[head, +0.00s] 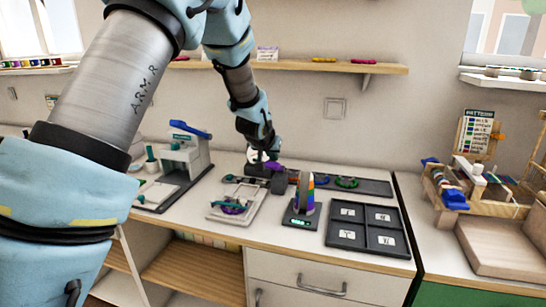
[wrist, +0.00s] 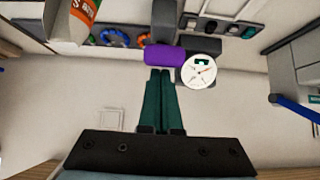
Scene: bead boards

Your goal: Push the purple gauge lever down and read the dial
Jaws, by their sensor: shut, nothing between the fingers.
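The purple gauge lever (wrist: 165,57) shows in the wrist view just beyond my fingertips. It is also small in the head view (head: 274,166), partly behind my gripper. The round white dial (wrist: 201,71) sits right beside the lever in the wrist view, with a dark green patch and a thin red needle; its reading is too small to tell. In the head view the dial (head: 254,156) is mostly covered by my wrist. My gripper (wrist: 166,72) is shut and empty, its green fingers together with the tips at or very near the lever; contact is not clear.
A striped cone-shaped object (head: 305,195) stands on a small scale right of the gauge. A dark four-compartment tray (head: 368,226) lies at front right. A white board (head: 237,205) lies in front, and a grey machine with a blue handle (head: 186,155) stands at left.

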